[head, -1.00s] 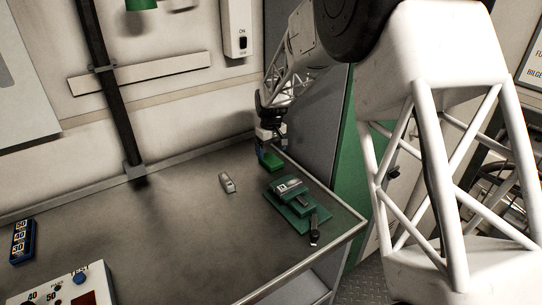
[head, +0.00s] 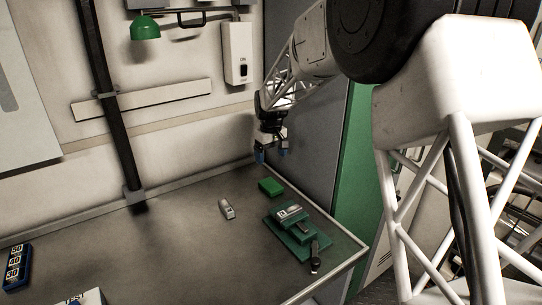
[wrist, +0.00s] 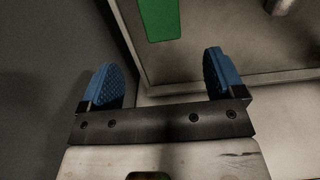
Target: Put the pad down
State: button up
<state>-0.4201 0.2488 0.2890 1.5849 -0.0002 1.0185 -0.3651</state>
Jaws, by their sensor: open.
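The pad, a small green block (head: 270,187), lies flat on the grey bench top near its back right side. It also shows in the wrist view (wrist: 160,18) at the top, beyond my fingertips. My gripper (head: 272,154) is above the pad and apart from it, close to the grey side panel. Its two blue ribbed fingertips are spread wide with nothing between them, as the wrist view (wrist: 162,72) shows.
A green stepped fixture (head: 296,232) with a grey piece on top stands in front of the pad. A dark clamp-like part (head: 315,257) lies by it. A small light-grey object (head: 227,209) lies to the left. The bench (head: 170,250) is clear in the middle.

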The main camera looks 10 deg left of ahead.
dwell(0.6)
jog(key=s+d+r+m, duration=0.1)
jog(key=s+d+r, duration=0.3)
jog(key=s+d, duration=0.3)
jog(key=s+d+r+m+t, duration=0.1)
jog(key=s+d+r+m, duration=0.1)
jog(key=s+d+r, duration=0.35)
jog(key=s+d+r+m, duration=0.1)
jog(key=s+d+r, duration=0.2)
jog(key=s+d, duration=0.5)
jog(key=s+d+f+m, duration=0.1)
jog(key=s+d, duration=0.4)
jog(key=s, duration=0.4)
jog(key=s+d+f+m+t, duration=0.1)
jog(key=s+d+m, duration=0.1)
jog(key=s+d, duration=0.3)
jog(key=s+d+f+m, duration=0.2)
jog(key=s+d, duration=0.2)
jog(key=s, duration=1)
jog(key=shift+d+t, duration=0.3)
jog(key=shift+d, duration=0.1)
jog(key=shift+o, duration=0.5)
